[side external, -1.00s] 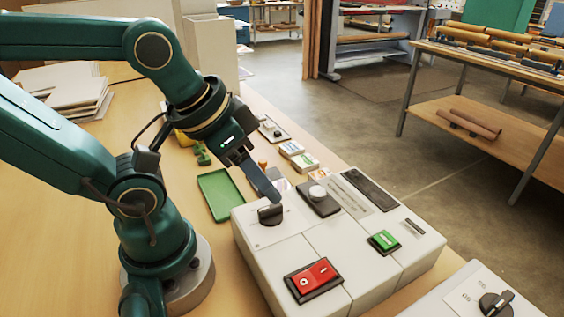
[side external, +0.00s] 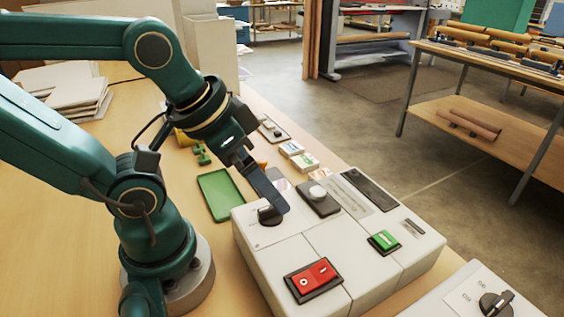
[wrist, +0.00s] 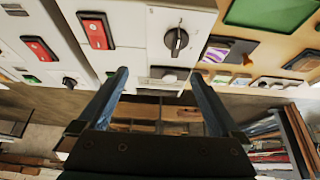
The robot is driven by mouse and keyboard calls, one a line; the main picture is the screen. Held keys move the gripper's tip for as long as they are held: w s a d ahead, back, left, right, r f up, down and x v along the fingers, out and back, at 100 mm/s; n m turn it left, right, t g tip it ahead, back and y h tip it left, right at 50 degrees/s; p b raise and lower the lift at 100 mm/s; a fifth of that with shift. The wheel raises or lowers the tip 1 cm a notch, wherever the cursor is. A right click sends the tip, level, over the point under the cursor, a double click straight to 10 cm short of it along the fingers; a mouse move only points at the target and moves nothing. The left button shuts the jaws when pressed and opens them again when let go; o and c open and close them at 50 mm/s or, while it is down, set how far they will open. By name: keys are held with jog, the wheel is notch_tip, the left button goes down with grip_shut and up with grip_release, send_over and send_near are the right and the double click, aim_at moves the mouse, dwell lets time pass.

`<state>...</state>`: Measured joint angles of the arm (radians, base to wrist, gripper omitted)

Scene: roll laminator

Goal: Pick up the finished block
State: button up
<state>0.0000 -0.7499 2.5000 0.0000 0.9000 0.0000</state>
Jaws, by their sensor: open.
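I cannot tell which thing is the finished block. The knob shows whole in the wrist view (wrist: 176,39). Whether the fingers touch it I cannot tell.
An empty green tray (side external: 221,196) lies left of the box. Green pieces (side external: 202,155) lie behind the tray. Another white box (side external: 465,292) stands at lower right.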

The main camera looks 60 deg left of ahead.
notch_tip(320, 180, up, 5)
jog(key=g, duration=0.6)
send_over(280, 188)
notch_tip(280, 188, down, 20)
jog(key=shift+r, duration=0.15)
dwell(0.7)
jog(key=shift+c, duration=0.3)
jog(key=c, duration=1.4)
jog(key=shift+o, duration=0.2)
jog(key=shift+r, duration=0.1)
